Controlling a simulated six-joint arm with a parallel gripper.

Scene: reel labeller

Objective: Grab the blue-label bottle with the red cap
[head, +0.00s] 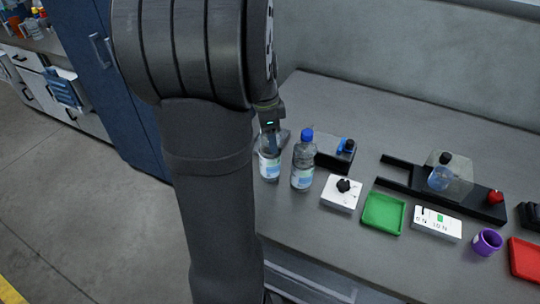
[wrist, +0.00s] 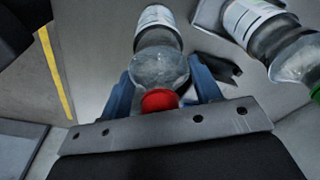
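The red-capped clear bottle stands upright under my gripper, its red cap (wrist: 160,101) showing in the wrist view. Its pale label (wrist: 158,15) is partly cut off there; in the head view the bottle (head: 269,166) shows a white and blue label, and its cap is hidden. My gripper (wrist: 162,92) has its blue fingers on either side of the bottle's top, with gaps beside it, so it looks open. In the head view my gripper (head: 270,138) is over the bottle, largely hidden by my arm.
A blue-capped bottle (head: 303,162) stands close to the right. The wrist view shows a green-capped bottle (wrist: 285,45) nearby. A white box with a black knob (head: 341,193), a green tray (head: 383,213) and a purple cup (head: 487,241) lie further right on the bench (head: 330,100).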

